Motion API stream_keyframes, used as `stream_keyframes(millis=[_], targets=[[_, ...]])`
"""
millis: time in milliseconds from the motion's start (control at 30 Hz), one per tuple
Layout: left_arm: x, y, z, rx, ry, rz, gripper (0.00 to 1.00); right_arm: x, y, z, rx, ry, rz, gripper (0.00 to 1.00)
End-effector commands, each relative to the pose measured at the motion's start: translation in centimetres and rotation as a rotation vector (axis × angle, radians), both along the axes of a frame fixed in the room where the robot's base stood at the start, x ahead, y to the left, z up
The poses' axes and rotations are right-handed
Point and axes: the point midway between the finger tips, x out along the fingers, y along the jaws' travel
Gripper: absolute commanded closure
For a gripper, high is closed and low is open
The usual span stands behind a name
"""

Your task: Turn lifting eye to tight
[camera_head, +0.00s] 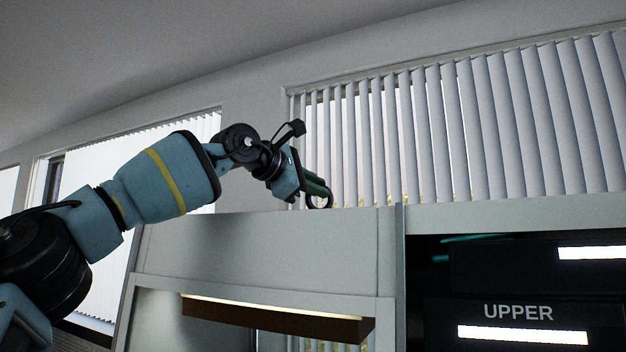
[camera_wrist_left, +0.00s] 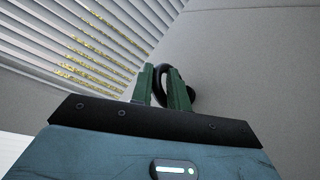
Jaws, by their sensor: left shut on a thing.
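The lifting eye is a dark ring (camera_head: 327,201) on the top edge of the pale press cabinet (camera_head: 260,245) in the head view. My left gripper (camera_head: 317,188) reaches it from the upper left, with its green fingers at the ring. In the left wrist view the black ring (camera_wrist_left: 188,92) shows between and behind the two green fingers of my left gripper (camera_wrist_left: 166,88), which are shut on it. The fingers hide part of the ring and its base. How far the eye is screwed in cannot be seen. My right gripper is not in view.
A dark panel marked UPPER (camera_head: 518,312) with bright strips is at the lower right. A brown bar (camera_head: 280,322) sits in the opening below the cabinet front. Window blinds (camera_head: 470,125) stand behind. The space above the cabinet top looks clear.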

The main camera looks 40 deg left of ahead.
Motion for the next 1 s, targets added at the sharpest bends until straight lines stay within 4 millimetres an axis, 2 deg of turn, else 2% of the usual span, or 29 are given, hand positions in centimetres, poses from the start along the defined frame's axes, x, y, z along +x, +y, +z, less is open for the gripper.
stream_keyframes(millis=[33, 400, 967, 1000], targets=[[-0.24, 0.58, 0.74, -0.008, -0.024, -0.023, 1.00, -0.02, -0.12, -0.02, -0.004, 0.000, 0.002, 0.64], [-0.06, 0.69, 0.56, -0.002, -0.021, -0.187, 1.00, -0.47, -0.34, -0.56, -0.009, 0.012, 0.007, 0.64], [-0.09, 0.73, 0.57, -0.001, -0.019, -0.217, 1.00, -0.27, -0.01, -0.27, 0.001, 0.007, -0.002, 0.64], [-0.09, 0.75, 0.58, -0.001, -0.019, -0.217, 0.81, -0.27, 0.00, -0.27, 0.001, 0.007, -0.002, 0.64]])
